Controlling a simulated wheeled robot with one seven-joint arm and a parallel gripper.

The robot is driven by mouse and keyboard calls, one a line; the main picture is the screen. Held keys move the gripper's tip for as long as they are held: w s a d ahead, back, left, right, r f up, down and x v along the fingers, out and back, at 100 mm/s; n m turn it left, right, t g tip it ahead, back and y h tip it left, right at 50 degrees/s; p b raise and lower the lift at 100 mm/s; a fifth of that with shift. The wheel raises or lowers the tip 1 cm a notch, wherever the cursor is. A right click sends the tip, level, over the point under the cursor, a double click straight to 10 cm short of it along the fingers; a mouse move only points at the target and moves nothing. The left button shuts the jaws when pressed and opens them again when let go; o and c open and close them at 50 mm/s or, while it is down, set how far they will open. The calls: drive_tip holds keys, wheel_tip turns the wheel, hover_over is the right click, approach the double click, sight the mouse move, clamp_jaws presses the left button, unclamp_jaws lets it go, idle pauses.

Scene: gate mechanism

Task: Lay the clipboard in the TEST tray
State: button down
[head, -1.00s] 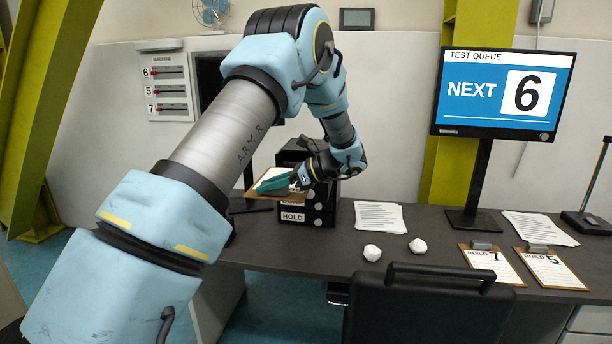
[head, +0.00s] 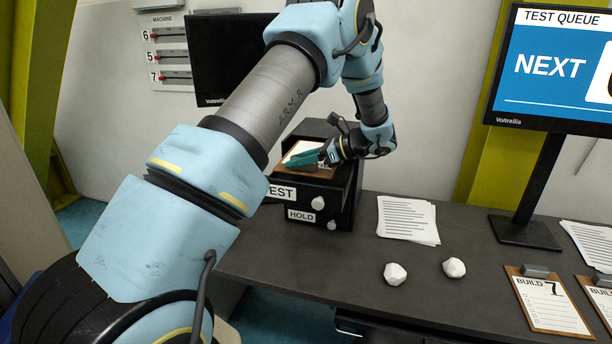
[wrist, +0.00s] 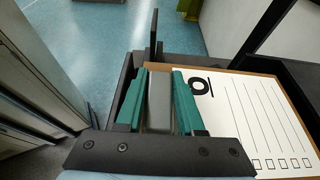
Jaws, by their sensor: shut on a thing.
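The clipboard (head: 302,148), a brown board with a white sheet, is held over the TEST tray (head: 293,193) of the black tray unit. In the wrist view the clipboard (wrist: 245,120) shows a large 6 and ruled lines. My gripper (head: 300,160) is shut on its grey clip; the teal fingers (wrist: 160,105) stand on both sides of the clip. The TEST tray's front juts out above the HOLD tray (head: 302,215). The clipboard looks near level and close to the tray; I cannot tell if it touches the bottom.
Two crumpled paper balls (head: 395,273) and a paper stack (head: 408,219) lie on the dark desk (head: 300,262). The BUILD 7 clipboard (head: 548,302) and another clipboard lie at the right. A monitor (head: 555,65) stands behind them. A dark monitor (head: 218,60) is behind the trays.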

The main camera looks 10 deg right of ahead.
sight(333, 173)
drive_tip(key=shift+f+p, duration=1.25)
drive_tip(key=shift+f, duration=2.25)
drive_tip(key=c, duration=0.8)
unclamp_jaws()
drive_tip(key=b+v, duration=0.4)
drive_tip(key=v, duration=0.6)
drive_tip(key=shift+s+d+b, duration=0.1)
drive_tip(key=shift+d+b, duration=0.15)
drive_tip(key=shift+b, duration=0.15)
drive_tip(key=shift+v, duration=0.8)
drive_tip(key=shift+a+r, duration=0.1)
drive_tip(key=shift+r, duration=0.05)
